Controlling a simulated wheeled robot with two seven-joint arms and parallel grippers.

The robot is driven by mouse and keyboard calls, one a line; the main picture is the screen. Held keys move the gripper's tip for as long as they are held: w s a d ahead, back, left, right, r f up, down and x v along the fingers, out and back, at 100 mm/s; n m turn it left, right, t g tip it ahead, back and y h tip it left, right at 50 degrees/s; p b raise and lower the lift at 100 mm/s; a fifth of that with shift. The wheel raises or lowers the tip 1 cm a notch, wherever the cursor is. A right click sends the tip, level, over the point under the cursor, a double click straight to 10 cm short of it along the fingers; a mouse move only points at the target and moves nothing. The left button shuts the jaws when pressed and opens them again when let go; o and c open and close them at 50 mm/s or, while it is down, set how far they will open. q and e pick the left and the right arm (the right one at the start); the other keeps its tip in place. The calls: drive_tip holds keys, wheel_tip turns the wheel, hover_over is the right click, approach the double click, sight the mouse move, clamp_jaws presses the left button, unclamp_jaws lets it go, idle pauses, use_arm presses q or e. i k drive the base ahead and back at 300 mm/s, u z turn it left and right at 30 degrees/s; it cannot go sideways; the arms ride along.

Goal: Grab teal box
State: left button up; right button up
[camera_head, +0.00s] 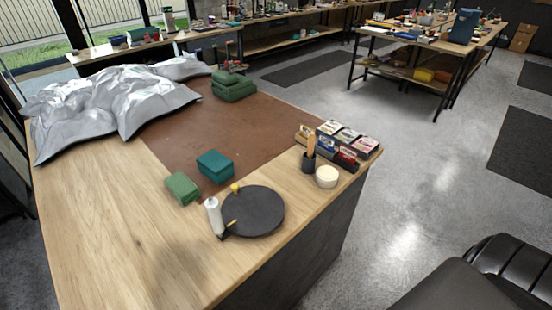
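The teal box (215,166) is a small block with rounded edges. It sits on the near part of the brown mat (190,128) on the wooden table. A green block (182,188) lies close to its lower left, on the table near the mat's edge. Neither of my grippers shows in the head view, and nothing touches the teal box from above.
A round black tray (254,211) with a white bottle (213,215) beside it stands in front of the box. A white bowl (327,176), a dark cup and small boxes (345,140) stand right. Crumpled silver sheeting (118,95) covers the back left. The left front table is bare.

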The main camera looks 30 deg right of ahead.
sight(216, 167)
drive_tip(key=z, duration=2.8)
drive_tip(key=i, duration=2.95)
drive_tip(key=u, duration=3.25)
